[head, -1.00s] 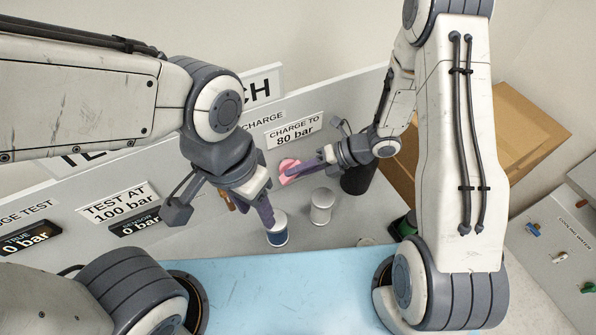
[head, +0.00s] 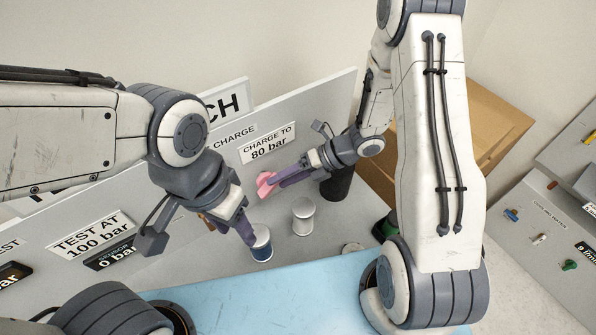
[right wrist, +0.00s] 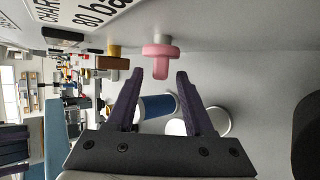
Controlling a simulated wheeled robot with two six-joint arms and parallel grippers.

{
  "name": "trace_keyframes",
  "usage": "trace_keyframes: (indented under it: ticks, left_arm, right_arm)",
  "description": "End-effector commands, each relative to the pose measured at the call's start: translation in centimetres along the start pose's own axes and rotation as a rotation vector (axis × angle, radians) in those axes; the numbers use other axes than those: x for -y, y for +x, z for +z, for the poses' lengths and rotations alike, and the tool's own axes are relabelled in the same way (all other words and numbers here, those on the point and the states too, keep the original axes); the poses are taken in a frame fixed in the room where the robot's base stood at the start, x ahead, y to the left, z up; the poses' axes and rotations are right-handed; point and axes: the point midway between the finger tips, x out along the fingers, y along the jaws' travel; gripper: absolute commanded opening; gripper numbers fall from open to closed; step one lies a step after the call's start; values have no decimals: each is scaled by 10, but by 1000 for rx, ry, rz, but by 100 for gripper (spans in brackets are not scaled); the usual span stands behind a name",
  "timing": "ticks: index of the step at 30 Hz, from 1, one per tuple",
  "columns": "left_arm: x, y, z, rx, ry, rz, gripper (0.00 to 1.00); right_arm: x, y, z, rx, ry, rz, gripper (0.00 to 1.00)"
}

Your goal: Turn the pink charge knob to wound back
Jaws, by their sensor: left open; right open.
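The pink charge knob (head: 265,184) sits on the grey panel below the "CHARGE TO 80 bar" label (head: 268,143). In the right wrist view the knob (right wrist: 160,60) stands out from the panel just beyond my right gripper's fingertips. My right gripper (right wrist: 160,76) is open and empty, its fingers to either side of the knob's line, apart from it; in the head view my right gripper (head: 276,180) partly covers the knob. My left gripper (head: 247,236) is over the blue-banded canister (head: 261,247); whether it touches it I cannot tell.
A white canister (head: 303,216) stands right of the blue-banded one, and a dark cylinder (head: 337,184) stands behind my right gripper. A light blue mat (head: 290,290) lies in front. A cardboard box (head: 470,125) and a cooling-water panel (head: 545,240) are at the right.

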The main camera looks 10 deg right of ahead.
Motion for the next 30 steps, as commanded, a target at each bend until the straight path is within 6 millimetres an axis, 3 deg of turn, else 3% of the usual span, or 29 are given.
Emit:
trace_keyframes:
  ticks: [6, 12, 26, 30]
  left_arm:
    - [1, 12, 1, 0, -2, 0, 50]
    - [1, 16, 1, 0, -3, 0, 50]
    - [1, 16, 1, 0, -3, 0, 50]
    - [1, 20, 1, 0, -3, 0, 50]
  right_arm:
    - [2, -45, 1, 8, -1, -2, 52]
    - [2, -74, 1, 5, 0, -2, 52]
    - [0, -81, 1, 3, 4, -5, 52]
    - [1, -74, 20, 58, 67, -89, 52]
